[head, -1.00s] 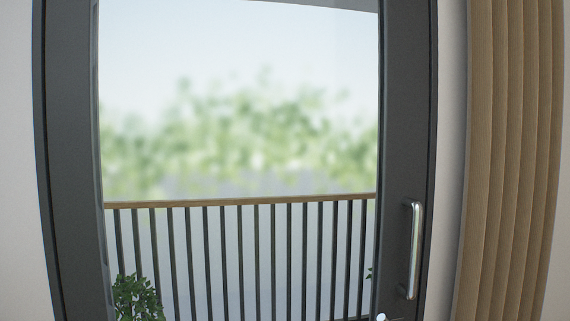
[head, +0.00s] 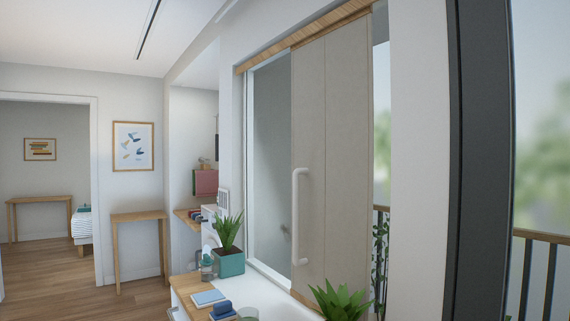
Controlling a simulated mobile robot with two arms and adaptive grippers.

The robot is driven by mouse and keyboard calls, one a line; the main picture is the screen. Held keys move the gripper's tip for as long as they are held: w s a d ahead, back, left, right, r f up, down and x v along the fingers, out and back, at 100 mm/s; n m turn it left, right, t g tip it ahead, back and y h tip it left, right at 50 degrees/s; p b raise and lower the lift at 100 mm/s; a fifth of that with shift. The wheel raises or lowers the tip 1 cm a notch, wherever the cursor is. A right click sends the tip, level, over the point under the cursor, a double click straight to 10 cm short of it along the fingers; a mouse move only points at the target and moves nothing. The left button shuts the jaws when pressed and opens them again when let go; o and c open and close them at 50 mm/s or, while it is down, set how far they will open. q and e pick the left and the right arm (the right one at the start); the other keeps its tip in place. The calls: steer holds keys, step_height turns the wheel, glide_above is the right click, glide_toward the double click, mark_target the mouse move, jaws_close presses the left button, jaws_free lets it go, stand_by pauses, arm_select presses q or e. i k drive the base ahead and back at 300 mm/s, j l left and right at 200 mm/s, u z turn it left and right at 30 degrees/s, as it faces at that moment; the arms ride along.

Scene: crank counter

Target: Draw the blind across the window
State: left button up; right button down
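A beige panel blind (head: 335,150) hangs from a wooden rail (head: 308,37) over the window. It covers the middle and right part of the opening. A white vertical handle (head: 297,216) is on its left edge. The window (head: 269,155) shows bare grey glass to the left of the blind. A narrow strip of opening also shows to the right of the panel. Neither of my grippers is in the head view.
A white counter (head: 262,292) runs below the window, with a potted plant (head: 229,245), books (head: 208,298) and another plant (head: 342,300) on it. A dark door frame (head: 481,160) stands at right. Wooden floor (head: 60,275) is open at left.

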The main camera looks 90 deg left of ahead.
mark_target(332, 84)
steer(key=u, duration=2.55)
